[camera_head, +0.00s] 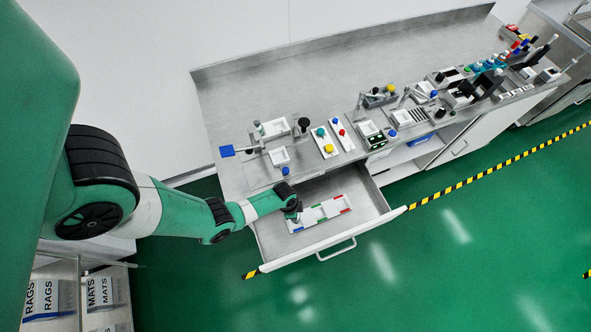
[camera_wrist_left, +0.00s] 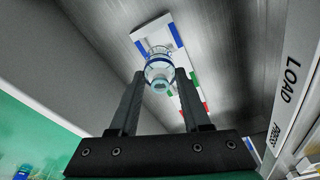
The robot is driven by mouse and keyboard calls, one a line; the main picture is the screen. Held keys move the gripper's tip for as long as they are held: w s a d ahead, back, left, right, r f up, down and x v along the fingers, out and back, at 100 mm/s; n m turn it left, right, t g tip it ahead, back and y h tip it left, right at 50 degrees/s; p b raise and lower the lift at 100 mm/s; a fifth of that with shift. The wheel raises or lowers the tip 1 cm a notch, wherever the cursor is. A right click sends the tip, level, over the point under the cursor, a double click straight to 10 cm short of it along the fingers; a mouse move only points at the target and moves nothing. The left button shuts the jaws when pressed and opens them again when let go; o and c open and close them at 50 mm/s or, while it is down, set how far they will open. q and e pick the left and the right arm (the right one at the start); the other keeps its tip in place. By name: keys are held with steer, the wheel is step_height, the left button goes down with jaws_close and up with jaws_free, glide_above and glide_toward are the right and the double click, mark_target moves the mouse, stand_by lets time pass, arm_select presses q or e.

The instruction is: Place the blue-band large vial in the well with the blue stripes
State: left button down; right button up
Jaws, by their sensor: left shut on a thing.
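My left gripper (camera_head: 293,212) reaches into the open drawer, over the left end of a white tray (camera_head: 323,212) with coloured stripes. In the left wrist view the gripper (camera_wrist_left: 161,76) is shut on a clear vial (camera_wrist_left: 160,68) with a blue band, held between its two fingertips. Beyond the vial, the tray (camera_wrist_left: 153,26) shows a well with blue stripes (camera_wrist_left: 174,29) on both sides. Green and red stripes lie farther along the tray. The vial overlaps the blue-striped well in this view; I cannot tell whether it is inside or above it. My right gripper is not in view.
The open drawer (camera_head: 268,240) has walls around the tray and a front handle (camera_head: 337,250). The bench above holds several fixtures, knobs and buttons, with a blue paddle (camera_head: 227,151) at the left. The drawer's floor right of the tray is bare.

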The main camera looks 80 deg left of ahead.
arm_select(q)
step_height(320, 180, down, 7)
steer(key=b, duration=0.5)
steer(key=shift+r, duration=0.15)
steer(key=shift+f, duration=0.2)
steer(key=shift+c, duration=1.8)
jaws_free()
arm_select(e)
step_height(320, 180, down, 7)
arm_select(q)
steer(key=shift+r, duration=0.1)
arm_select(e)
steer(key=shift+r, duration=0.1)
arm_select(q)
steer(key=r+p, duration=0.4)
steer(key=s+r+p, duration=0.1)
steer(key=r+p, duration=0.7)
steer(key=shift+s+a+r, duration=0.15)
steer(key=shift+s+a, duration=0.05)
steer(key=shift+s, duration=0.2)
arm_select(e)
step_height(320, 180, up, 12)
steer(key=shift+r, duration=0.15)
